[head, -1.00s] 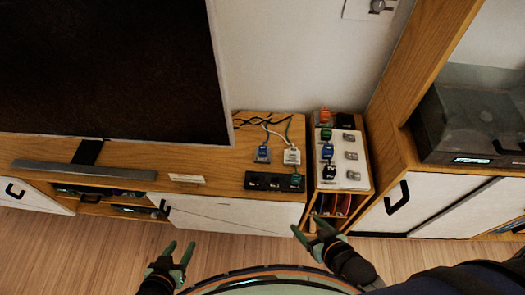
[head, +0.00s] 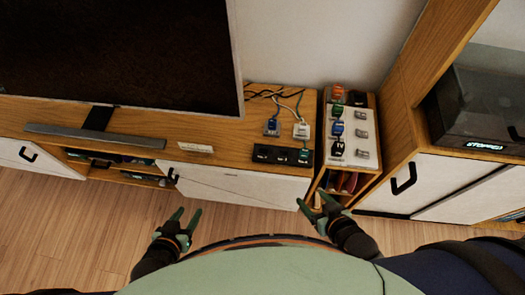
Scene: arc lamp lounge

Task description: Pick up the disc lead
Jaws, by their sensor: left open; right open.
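Several leads with coloured plugs lie on the wooden cabinet right of the TV: a blue plug (head: 271,127), a white plug (head: 301,130) and a green plug (head: 304,156) at a black socket box (head: 273,154). More plugs, green (head: 337,112), blue (head: 337,129) and black (head: 338,148), sit on a white clip board (head: 350,143) on the narrow unit. Their labels are too small to read, so I cannot tell which is the disc lead. My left gripper (head: 187,214) is open and empty. My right gripper (head: 313,204) is open and empty, in front of the narrow unit.
The TV (head: 115,50) and soundbar (head: 95,137) stand along the cabinet. A small white card (head: 195,147) lies near its front edge. A dark device (head: 480,110) reading "STOPPED" sits in the right shelving. Bare wooden floor lies in front.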

